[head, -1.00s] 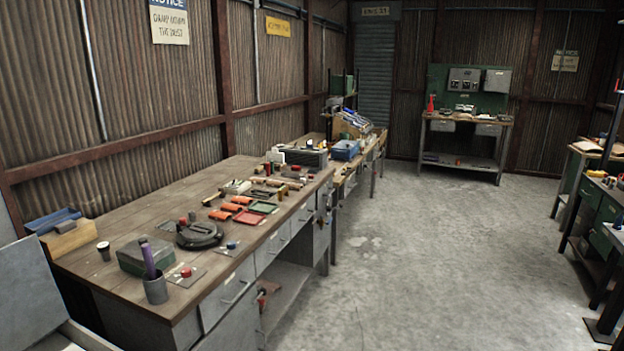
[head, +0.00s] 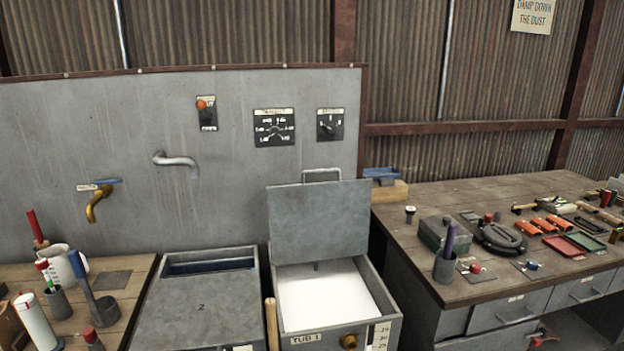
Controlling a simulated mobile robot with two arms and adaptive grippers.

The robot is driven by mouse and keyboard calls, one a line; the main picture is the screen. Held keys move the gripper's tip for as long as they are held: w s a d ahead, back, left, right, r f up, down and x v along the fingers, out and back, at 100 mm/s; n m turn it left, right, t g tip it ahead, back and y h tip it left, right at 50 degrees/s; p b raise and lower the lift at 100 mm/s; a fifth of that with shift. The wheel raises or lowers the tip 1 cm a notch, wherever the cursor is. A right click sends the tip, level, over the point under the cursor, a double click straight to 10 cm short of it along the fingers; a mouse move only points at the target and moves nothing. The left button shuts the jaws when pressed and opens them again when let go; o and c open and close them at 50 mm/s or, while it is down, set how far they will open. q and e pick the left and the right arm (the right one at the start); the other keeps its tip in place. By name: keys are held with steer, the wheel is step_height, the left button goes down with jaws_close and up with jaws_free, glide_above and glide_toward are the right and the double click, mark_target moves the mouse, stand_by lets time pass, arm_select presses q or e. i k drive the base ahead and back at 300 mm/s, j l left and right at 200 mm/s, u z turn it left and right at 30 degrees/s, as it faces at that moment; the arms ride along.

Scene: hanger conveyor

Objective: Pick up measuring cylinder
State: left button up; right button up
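I cannot tell for sure which thing is the measuring cylinder. A tall white cylinder (head: 37,322) with a red top and a bluish base stands on the wooden bench at the lower left and may be it. A white jug (head: 62,268) stands behind it. A grey cup (head: 58,302) holding a thin red-topped stick is beside it. Neither of my grippers is in view.
A lidded grey tub (head: 200,308) and an open tub (head: 335,335) with white contents stand right of the left bench (head: 128,262). A wooden handle (head: 271,322) rises between the tubs. A cluttered workbench (head: 440,192) stands at the right.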

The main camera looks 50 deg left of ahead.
mark_target(23, 299)
steer(key=u, duration=0.4)
steer(key=j+u, duration=0.15)
steer(key=u, duration=0.7)
steer(key=j+u, duration=0.1)
steer(key=u, duration=2)
steer(key=i+l, duration=0.1)
steer(key=i, duration=0.7)
